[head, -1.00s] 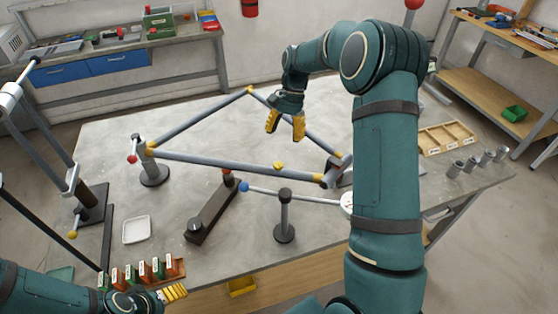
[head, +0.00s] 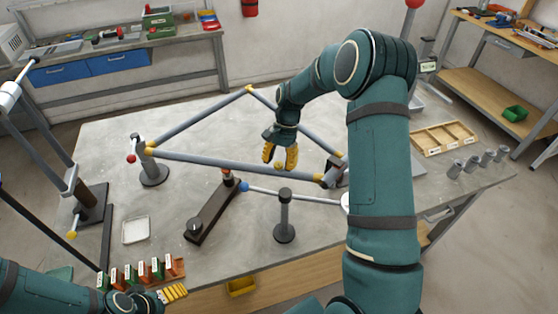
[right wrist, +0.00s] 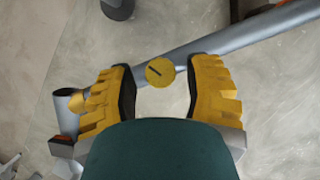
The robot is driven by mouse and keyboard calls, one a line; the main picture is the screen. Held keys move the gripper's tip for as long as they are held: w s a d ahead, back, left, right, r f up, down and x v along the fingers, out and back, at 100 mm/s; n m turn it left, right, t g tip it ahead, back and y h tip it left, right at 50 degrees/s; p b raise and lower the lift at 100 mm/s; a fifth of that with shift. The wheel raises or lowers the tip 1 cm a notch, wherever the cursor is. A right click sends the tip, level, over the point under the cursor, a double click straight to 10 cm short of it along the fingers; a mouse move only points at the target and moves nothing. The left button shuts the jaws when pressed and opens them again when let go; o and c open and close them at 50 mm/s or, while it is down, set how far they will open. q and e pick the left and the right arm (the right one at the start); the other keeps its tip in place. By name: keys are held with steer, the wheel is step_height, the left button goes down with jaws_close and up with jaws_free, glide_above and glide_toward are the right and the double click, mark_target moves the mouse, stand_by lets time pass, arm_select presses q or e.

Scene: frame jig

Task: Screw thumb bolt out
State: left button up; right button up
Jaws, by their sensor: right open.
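The yellow thumb bolt (right wrist: 160,72) shows in the right wrist view as a round head with a dark slot, on a grey frame tube (right wrist: 235,38). My right gripper (right wrist: 160,85) is open, with one yellow finger on each side of the bolt and a visible gap to it. In the head view my right gripper (head: 280,160) points down over the lower tube (head: 215,164) of the triangular frame, and the bolt head (head: 279,166) shows between its fingertips. My left gripper (head: 172,293) is at the lower left, by the small bins; its finger opening is unclear.
A post with a red knob (head: 131,159) stands at the frame's left corner. A dark bar (head: 210,212) and a grey post (head: 285,222) stand in front of the frame. A white tray (head: 136,230), labelled bins (head: 142,273), a wooden tray (head: 445,139) and metal cups (head: 472,163) surround the work area.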

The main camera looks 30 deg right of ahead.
jaws_close()
steer(key=shift+n, duration=0.4)
